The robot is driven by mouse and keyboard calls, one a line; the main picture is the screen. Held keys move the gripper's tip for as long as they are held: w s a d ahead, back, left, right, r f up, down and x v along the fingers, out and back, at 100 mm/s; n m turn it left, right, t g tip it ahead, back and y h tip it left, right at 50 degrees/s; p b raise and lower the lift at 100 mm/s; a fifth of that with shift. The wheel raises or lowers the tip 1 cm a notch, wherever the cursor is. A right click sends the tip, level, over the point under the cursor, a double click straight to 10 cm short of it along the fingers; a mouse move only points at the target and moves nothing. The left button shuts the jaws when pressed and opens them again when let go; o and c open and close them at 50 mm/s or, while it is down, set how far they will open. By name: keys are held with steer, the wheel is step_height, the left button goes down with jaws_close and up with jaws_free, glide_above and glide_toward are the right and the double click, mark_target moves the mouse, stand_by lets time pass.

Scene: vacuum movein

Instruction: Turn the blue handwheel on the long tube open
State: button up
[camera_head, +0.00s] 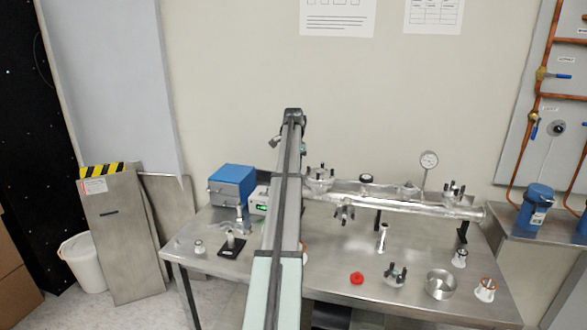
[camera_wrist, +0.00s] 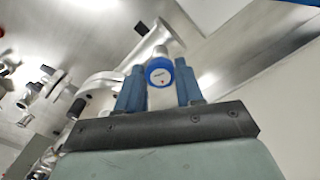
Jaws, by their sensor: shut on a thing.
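The long metal tube (camera_head: 425,207) lies level above the steel bench in the head view, with clamped flanges and side ports. In the wrist view, a blue-rimmed handwheel (camera_wrist: 159,72) with a pale face sits between the blue fingers of my gripper (camera_wrist: 158,86). My gripper is shut on the handwheel, one finger on each side of it. Metal piping (camera_wrist: 101,80) runs behind the fingers. In the head view my arm crosses the middle and hides the tube's left end, the handwheel and my gripper.
The bench (camera_head: 330,268) carries a red cap (camera_head: 357,278), a steel bowl (camera_head: 440,284) and several small fittings. A blue box (camera_head: 232,185) stands left of my arm. The wall is close behind.

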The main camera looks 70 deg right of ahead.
steer(key=shift+c, duration=0.8)
steer(key=shift+n, duration=2.4)
steer(key=o, duration=1)
steer(key=shift+o, duration=0.2)
step_height(320, 180, up, 14)
steer(key=shift+f, duration=0.1)
